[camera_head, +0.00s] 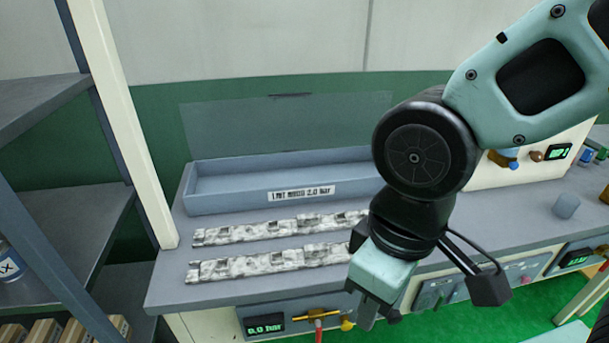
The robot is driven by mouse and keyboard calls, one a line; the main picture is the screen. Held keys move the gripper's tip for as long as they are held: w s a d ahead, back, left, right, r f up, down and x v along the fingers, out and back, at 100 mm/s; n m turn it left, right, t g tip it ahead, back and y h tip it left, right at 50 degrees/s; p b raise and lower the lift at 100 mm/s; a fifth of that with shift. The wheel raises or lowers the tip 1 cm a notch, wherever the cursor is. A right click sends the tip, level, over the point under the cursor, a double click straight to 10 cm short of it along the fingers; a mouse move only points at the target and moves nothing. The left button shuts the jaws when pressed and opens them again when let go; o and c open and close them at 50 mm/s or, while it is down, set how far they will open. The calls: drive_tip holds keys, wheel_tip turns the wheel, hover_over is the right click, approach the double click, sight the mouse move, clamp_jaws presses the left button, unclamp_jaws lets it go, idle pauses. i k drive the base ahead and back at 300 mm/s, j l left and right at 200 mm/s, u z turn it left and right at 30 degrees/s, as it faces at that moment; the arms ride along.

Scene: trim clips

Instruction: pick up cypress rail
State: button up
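Two long, thin rails with a mottled grey-white surface lie side by side on the grey bench top, the far rail (270,228) and the near rail (268,263). I cannot tell which one is the cypress rail. The right ends of both pass behind my arm and gripper.
A blue-grey open tray (230,205) with a printed label stands behind the rails, with a clear raised panel (250,125) behind it. A cream post (125,120) and shelving stand at the left. Control boxes (540,155) and a grey cylinder (566,205) are at the right.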

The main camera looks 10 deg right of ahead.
sight(322, 254)
drive_tip(key=i+j+z, duration=0.15)
drive_tip(key=z, duration=0.2)
drive_tip(key=i+j+z, duration=0.15)
drive_tip(key=z, duration=0.25)
drive_tip(key=i+j+z, duration=0.1)
drive_tip(key=z, duration=0.25)
drive_tip(key=j, duration=0.1)
